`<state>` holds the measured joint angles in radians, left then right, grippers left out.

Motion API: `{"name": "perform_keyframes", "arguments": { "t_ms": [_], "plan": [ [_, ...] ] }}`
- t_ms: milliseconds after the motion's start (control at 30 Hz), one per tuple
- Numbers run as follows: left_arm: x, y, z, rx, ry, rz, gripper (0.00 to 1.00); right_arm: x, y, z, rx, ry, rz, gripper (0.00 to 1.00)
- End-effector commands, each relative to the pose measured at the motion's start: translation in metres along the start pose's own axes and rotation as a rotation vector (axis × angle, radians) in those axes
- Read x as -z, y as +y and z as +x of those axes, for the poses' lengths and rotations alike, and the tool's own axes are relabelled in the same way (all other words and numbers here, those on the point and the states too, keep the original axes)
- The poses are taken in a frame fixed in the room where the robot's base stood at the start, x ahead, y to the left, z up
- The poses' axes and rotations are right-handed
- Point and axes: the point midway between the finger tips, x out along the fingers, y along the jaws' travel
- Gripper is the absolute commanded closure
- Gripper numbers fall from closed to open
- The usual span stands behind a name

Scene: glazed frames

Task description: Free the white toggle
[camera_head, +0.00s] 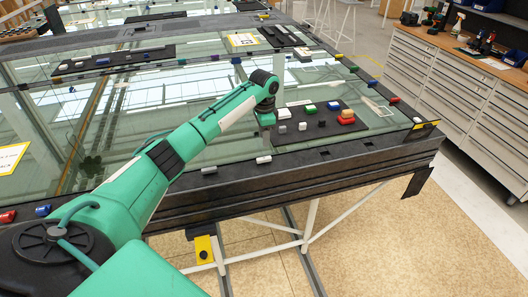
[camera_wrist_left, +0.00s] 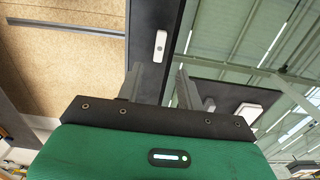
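In the head view the left gripper (camera_head: 267,132) points down over the glass close behind the right white toggle. My right gripper is not in view.
A black tray (camera_head: 322,134) with white, green, blue, red and yellow pieces lies on the glass right of the gripper. Red (camera_head: 7,216) and blue (camera_head: 43,210) toggles sit on the rail at far left. A drawer workbench (camera_head: 455,90) stands at right.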

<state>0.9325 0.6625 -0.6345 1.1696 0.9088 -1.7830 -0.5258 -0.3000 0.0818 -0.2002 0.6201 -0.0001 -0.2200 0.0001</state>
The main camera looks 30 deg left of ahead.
Motion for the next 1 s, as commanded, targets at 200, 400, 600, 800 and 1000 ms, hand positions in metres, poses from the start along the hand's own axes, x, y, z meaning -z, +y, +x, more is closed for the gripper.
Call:
{"name": "perform_keyframes", "arguments": {
  "t_ms": [200,400,600,800,1000],
  "plan": [
    [0.001,0.0,-0.035,0.001,0.001,0.001,0.63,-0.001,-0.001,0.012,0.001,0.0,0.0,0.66],
    [0.0,0.0,-0.046,-0.001,0.0,0.001,0.63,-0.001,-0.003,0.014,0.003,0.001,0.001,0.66],
    [0.0,0.0,-0.047,-0.001,0.0,0.001,0.63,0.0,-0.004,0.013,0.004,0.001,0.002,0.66],
    [0.0,0.0,-0.046,-0.001,0.0,0.001,0.63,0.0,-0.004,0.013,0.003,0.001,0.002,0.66],
    [0.003,0.007,-0.037,0.001,-0.004,0.008,0.63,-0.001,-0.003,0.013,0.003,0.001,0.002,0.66]
  ]
}}
